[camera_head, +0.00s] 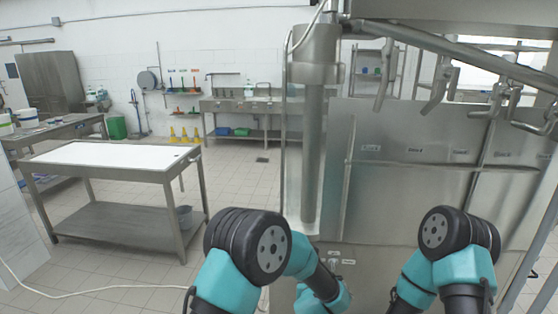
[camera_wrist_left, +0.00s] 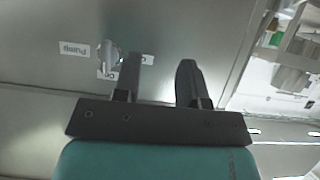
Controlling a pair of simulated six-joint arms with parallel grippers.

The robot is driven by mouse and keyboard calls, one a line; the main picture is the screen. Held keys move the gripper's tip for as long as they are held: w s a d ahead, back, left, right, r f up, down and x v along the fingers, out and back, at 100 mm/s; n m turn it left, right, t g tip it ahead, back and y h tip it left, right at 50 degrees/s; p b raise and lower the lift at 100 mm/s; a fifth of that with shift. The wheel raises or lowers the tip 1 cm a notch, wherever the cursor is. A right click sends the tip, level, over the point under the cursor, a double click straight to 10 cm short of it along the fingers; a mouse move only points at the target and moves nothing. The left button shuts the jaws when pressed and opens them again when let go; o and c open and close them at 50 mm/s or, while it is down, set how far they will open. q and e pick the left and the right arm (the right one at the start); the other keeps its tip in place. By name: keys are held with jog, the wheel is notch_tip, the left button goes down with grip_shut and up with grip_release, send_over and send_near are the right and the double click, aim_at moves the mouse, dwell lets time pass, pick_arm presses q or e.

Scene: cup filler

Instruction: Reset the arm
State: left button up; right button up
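My left gripper (camera_wrist_left: 160,65) shows in the left wrist view with its two dark fingers apart and nothing held between them. It faces a steel panel (camera_wrist_left: 185,30) of the machine. A round grey knob (camera_wrist_left: 107,52) with a "Pump" label (camera_wrist_left: 74,49) beside it sits just left of the left finger; I cannot tell how far apart they are. In the head view my teal and black left arm reaches toward the machine's lower front (camera_head: 345,245), and its fingers are hidden. My right arm is bent at the lower right; its gripper is out of view.
The steel machine (camera_head: 400,175) fills the right side, with a vertical cylinder (camera_head: 313,150) and several metal levers (camera_head: 440,85) overhead. A white-topped table (camera_head: 110,155) stands at the left. A white cable (camera_head: 110,290) lies on the tiled floor, which is otherwise open there.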

pick_arm(q)
jog(key=s+a+f+g, duration=0.2)
jog(key=a+f, duration=0.2)
jog(key=a, duration=0.3)
jog(key=s+a+f+n+g, duration=0.1)
jog(key=s+a+f, duration=0.2)
jog(key=a, duration=0.3)
jog(key=s+a+f+g, duration=0.2)
jog(key=a+f, duration=0.2)
jog(key=a, duration=0.3)
jog(key=s+a+f+n+g, duration=0.1)
jog(key=s+a+f+g, duration=0.1)
jog(key=s+a, duration=0.5)
jog(key=s+a+f+n+g+h, duration=0.1)
jog(key=s+a+f+g, duration=0.2)
jog(key=s+a, duration=0.4)
jog(key=s+g, duration=0.1)
jog(key=s, duration=0.6)
jog(key=shift+s+a+n+h, duration=0.15)
jog(key=shift+a+n+h, duration=0.15)
jog(key=shift+a, duration=0.1)
